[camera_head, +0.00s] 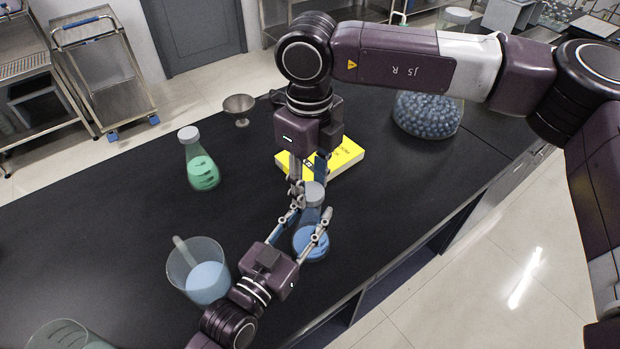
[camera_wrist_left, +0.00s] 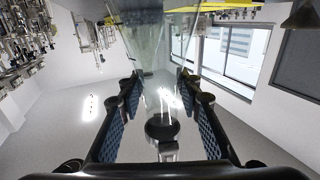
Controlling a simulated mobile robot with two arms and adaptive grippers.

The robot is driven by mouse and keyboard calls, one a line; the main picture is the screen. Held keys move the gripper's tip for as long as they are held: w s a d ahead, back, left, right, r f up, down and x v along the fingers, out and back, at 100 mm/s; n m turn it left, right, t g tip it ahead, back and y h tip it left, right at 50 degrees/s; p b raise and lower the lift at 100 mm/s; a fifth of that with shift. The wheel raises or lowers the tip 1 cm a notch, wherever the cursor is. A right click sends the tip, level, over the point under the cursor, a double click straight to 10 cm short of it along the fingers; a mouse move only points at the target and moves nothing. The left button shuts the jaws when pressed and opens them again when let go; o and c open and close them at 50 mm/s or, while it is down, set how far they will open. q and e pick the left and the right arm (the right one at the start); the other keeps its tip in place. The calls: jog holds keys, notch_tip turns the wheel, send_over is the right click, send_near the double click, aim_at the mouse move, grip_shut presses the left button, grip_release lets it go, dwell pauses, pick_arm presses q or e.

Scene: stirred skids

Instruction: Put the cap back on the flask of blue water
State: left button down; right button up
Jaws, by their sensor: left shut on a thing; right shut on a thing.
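The flask of blue water (camera_head: 311,243) stands on the black table, its lower part filled with blue liquid. My left gripper (camera_head: 313,217) is shut on it, one finger on each side below the neck. In the left wrist view its clear glass (camera_wrist_left: 165,65) shows between my two finger pads. The grey cap (camera_head: 314,195) is at the top of the flask's neck. My right gripper (camera_head: 308,183) points down from above and is shut on the cap. Whether the cap is fully seated cannot be told, as fingers partly hide it.
A yellow book (camera_head: 347,155) lies just behind the right gripper. A capped green flask (camera_head: 202,172) and a metal bowl (camera_head: 239,106) stand to the left. A beaker of blue liquid (camera_head: 205,283) is near my left arm. A container of blue balls (camera_head: 428,115) is at the right.

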aim_at(311, 226)
dwell(0.3)
jog(key=shift+f, duration=0.9)
jog(key=shift+f, duration=0.55)
